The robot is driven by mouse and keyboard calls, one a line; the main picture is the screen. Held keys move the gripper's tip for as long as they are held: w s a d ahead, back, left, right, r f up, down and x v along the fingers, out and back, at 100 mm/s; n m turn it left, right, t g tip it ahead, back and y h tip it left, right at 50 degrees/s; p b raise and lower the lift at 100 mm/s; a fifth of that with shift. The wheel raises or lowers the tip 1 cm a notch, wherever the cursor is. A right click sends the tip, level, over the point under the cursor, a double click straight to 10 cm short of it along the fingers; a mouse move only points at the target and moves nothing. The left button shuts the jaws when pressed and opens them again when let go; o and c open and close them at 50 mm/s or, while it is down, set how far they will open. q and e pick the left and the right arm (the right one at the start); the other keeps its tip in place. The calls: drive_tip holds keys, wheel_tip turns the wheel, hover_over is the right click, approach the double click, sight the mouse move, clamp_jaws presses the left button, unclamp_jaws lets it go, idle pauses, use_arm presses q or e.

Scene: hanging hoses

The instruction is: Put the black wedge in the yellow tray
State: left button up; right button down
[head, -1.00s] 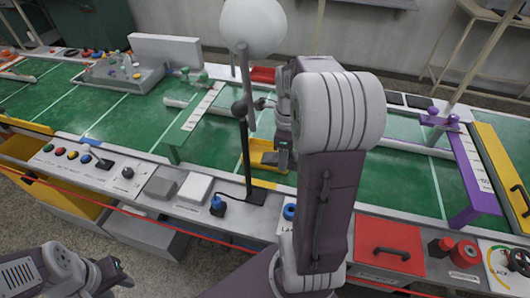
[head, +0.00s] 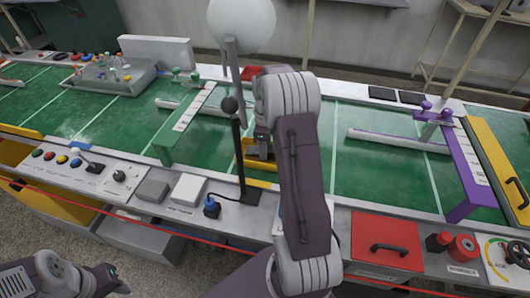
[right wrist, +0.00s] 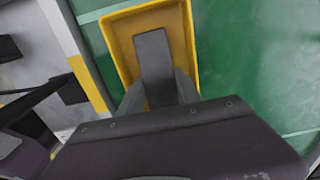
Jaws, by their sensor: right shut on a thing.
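The yellow tray (head: 241,158) lies on the green table in the middle of the head view, partly behind my right arm. In the right wrist view the tray (right wrist: 191,45) is at the top centre. The dark grey-black wedge (right wrist: 153,52) is between the fingers of my right gripper (right wrist: 158,92), over the inside of the tray. I cannot tell whether the wedge touches the tray floor. The right gripper (head: 262,150) is shut on it. My left gripper (head: 115,280) is at the lower left, far from the tray; its jaws are too small to read.
A green raised bar (head: 184,128) is left of the tray, a purple one (head: 468,178) far right. Green surface right of the tray is mostly clear.

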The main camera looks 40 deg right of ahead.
drive_tip(key=shift+f, duration=0.85)
drive_tip(key=shift+f, duration=0.1)
drive_tip(key=c, duration=0.8)
unclamp_jaws()
drive_tip(key=shift+c, duration=0.2)
wheel_tip(320, 180, up, 8)
drive_tip(key=shift+f+p, duration=0.1)
drive_tip(key=shift+p, duration=0.85)
